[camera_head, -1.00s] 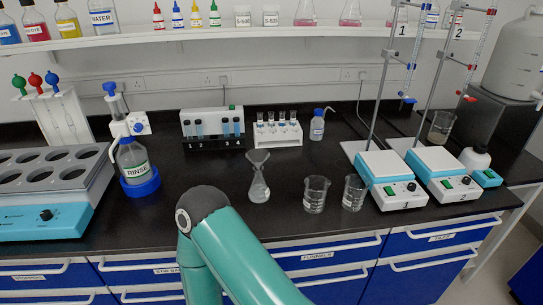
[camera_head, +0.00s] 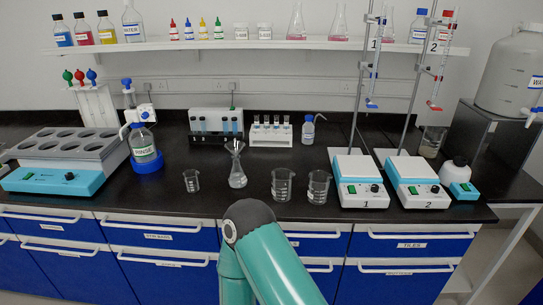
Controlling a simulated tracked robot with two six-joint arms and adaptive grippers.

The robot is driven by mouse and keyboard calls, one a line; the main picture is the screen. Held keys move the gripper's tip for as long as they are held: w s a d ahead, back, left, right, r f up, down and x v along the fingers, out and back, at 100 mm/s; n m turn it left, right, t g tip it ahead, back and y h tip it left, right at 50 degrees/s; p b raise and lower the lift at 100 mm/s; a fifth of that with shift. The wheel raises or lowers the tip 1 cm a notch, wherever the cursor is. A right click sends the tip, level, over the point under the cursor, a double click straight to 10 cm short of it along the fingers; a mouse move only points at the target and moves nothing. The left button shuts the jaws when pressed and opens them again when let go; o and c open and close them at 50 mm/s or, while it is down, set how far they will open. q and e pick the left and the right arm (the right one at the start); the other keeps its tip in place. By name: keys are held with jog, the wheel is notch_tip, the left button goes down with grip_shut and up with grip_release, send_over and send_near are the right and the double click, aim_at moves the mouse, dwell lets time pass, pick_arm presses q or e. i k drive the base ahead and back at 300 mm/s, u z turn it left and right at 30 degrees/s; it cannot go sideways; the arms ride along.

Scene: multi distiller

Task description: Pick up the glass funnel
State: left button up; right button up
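A clear glass funnel (camera_head: 235,147) appears to stand in the mouth of a small conical flask (camera_head: 237,177) near the middle of the black bench. Its clear glass makes the exact outline hard to tell. A teal link of one of my arms rises from the bottom of the view, in front of the bench edge and apart from the flask. Neither gripper is in view.
A small beaker (camera_head: 191,181) stands left of the flask, and two larger beakers (camera_head: 282,185) (camera_head: 318,187) stand right of it. The bench front before the flask is clear.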

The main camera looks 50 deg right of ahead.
aim_at(235, 148)
jog(key=z, duration=1.75)
jog(key=k, duration=0.15)
jog(key=z, duration=0.05)
jog(key=i, duration=0.3)
jog(key=z, duration=0.05)
